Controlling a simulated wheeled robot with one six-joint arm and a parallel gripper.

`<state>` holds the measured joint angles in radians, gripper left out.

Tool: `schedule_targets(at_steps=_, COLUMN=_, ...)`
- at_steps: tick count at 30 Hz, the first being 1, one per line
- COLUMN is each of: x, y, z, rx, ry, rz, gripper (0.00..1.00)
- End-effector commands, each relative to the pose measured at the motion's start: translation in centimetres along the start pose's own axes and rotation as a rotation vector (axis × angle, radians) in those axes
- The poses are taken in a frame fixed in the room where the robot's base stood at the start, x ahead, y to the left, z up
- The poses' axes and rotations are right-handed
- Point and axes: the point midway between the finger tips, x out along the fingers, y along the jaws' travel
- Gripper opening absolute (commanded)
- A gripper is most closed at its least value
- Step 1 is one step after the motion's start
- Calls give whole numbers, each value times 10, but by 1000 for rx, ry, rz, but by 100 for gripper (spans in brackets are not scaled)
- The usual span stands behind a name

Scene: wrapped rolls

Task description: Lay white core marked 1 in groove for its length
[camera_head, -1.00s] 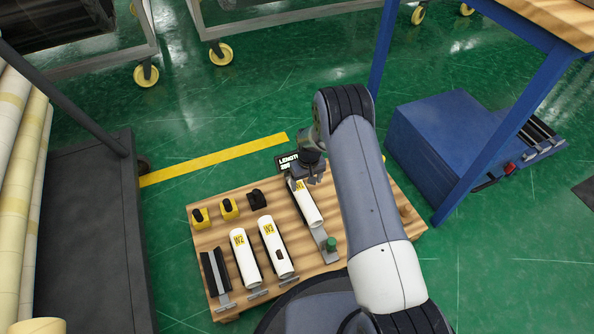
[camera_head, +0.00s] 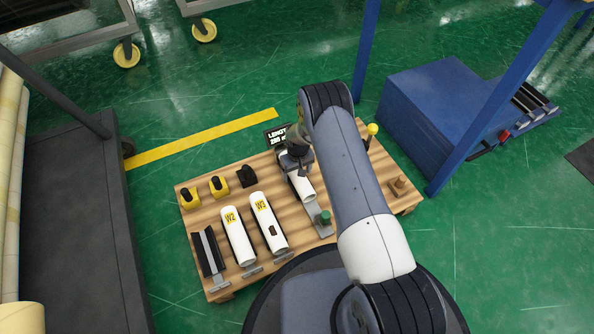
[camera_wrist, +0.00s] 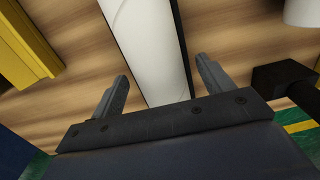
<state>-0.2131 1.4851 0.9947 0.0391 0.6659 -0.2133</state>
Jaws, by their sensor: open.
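White cores W2 (camera_head: 238,243) and W3 (camera_head: 270,228) lie to the left. A dark grooved holder (camera_head: 207,252) at the far left is empty.
A black length display (camera_head: 276,135) stands behind the core; its number is partly hidden. A yellow-topped post (camera_head: 373,129) and a brown peg (camera_head: 398,184) are right.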

Motion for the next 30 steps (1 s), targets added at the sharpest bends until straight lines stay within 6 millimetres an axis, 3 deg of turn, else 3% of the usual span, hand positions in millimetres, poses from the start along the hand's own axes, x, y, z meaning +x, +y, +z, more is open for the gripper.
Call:
schedule_targets(at_steps=4, x=0, y=0, z=0, rx=0, ry=0, rz=0, gripper=74)
schedule_targets(at_steps=22, x=0, y=0, z=0, rx=0, ry=0, rz=0, gripper=25)
schedule_targets(at_steps=30, x=-1, y=0, z=3, rx=0, ry=0, rz=0, gripper=24)
